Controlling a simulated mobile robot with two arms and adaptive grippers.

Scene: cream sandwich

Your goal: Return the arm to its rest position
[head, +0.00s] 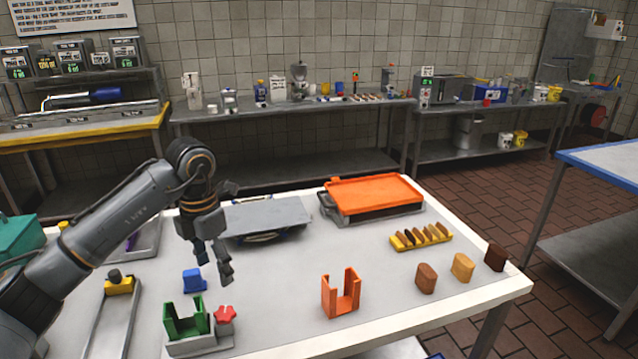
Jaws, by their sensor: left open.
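My left arm reaches in from the left over the white table (385,265). My left gripper (212,277) is open and empty, fingers pointing down, above the left half of the table. It is in front of a grey flat plate (265,214) and above and to the right of a small blue block (194,280). A green holder (185,318) on a grey base with a red knob (225,313) stands below it in the picture. My right gripper does not show.
An orange-topped tray (372,196), a yellow rack (420,237) of brown slices and an orange U-shaped holder (341,293) stand to the right. Three brown-to-tan blocks, one being the tan block (462,267), line the right edge. The table's middle is clear.

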